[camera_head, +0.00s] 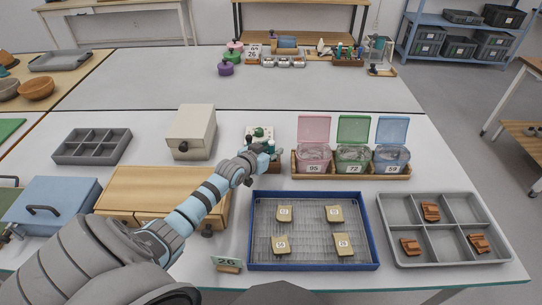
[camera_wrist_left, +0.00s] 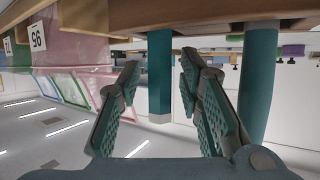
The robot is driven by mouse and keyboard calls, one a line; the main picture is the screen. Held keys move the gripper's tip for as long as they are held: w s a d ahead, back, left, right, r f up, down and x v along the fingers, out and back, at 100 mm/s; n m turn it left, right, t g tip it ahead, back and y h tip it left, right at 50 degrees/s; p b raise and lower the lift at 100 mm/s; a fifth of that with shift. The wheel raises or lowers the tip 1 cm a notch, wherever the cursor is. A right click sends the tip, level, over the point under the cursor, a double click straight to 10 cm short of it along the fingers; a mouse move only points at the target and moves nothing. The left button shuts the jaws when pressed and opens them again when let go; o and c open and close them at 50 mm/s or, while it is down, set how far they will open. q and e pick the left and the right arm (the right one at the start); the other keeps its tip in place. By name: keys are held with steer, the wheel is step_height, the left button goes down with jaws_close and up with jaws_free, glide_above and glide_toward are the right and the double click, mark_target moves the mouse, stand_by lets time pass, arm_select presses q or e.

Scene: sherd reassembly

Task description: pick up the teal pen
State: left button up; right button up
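In the left wrist view, which is upside down, a teal pen (camera_wrist_left: 160,78) stands upright out of a wooden holder (camera_wrist_left: 190,14). A second, thicker teal pen-like rod (camera_wrist_left: 258,85) stands to its right. My left gripper (camera_wrist_left: 160,68) is open, with one finger on each side of the first pen and visible gaps between. I cannot tell how deep the pen sits between the fingers. In the head view my left gripper (camera_head: 268,151) is at the small holder behind the blue tray and partly hides it; green tops (camera_head: 259,132) show there. My right gripper is not in view.
Pink, green and blue lidded bins (camera_head: 352,158) stand close right of the left gripper. A beige box (camera_head: 192,132) is to its left. In front are a blue-rimmed tray (camera_head: 313,264) with several labelled pieces and a grey compartment tray (camera_head: 441,210) with brown sherds. The table behind is mostly clear.

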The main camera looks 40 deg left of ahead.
arm_select(q)
steer(key=shift+w+f, duration=0.1)
jaws_close()
